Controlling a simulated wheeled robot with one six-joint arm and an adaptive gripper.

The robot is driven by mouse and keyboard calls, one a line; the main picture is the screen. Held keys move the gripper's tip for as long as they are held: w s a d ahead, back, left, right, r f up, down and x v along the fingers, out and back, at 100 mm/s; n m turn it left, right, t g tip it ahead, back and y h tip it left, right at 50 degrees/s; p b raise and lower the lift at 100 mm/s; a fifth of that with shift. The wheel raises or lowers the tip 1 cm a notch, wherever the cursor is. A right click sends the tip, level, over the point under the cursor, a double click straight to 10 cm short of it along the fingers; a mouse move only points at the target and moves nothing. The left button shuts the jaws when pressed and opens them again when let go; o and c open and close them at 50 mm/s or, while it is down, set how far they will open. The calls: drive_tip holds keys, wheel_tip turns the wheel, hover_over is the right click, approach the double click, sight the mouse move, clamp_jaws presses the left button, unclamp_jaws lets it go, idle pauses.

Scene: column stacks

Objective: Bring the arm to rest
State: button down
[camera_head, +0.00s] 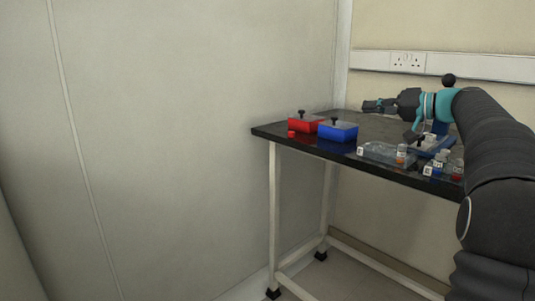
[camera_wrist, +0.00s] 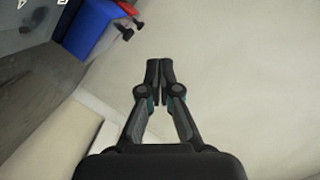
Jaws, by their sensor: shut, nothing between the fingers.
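My gripper (camera_head: 372,105) is at the end of my arm, held level above the back part of the dark table (camera_head: 262,131). It points left in the head view. In the wrist view my gripper (camera_wrist: 160,64) has its fingertips together with nothing between them. It touches none of the things on the table. My arm comes in from the right edge of the head view and hides part of the table's right side.
A red box (camera_head: 302,126) and a blue box (camera_head: 338,135) with black knobs stand on the table's left part. A clear tray (camera_head: 377,155) and several small bottles (camera_head: 441,160) stand near the front edge. A wall (camera_head: 180,130) rises on the left.

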drive_tip(key=s+a+f+m+g+h+p, duration=0.1)
drive_tip(key=s+a+f+g+h, duration=0.2)
drive_tip(key=s+a, duration=0.5)
drive_tip(key=s+a+f+m+g+h+p, duration=0.1)
drive_tip(key=s+a+f+h+p, duration=0.15)
drive_tip(key=s+a+f, duration=0.45)
drive_tip(key=s+d+f+h, duration=0.1)
drive_tip(key=s+f, duration=0.3)
drive_tip(key=s, duration=0.4)
drive_tip(key=s+d+f+h+p, duration=0.1)
drive_tip(key=s+f+h, duration=0.2)
drive_tip(key=s, duration=0.6)
drive_tip(key=s+d+f+n+h+p, duration=0.1)
drive_tip(key=s+f+h, duration=0.2)
drive_tip(key=s+f, duration=0.4)
drive_tip(key=shift+s+d+g, duration=0.15)
drive_tip(key=shift+s+g, duration=0.25)
drive_tip(key=shift+s, duration=0.65)
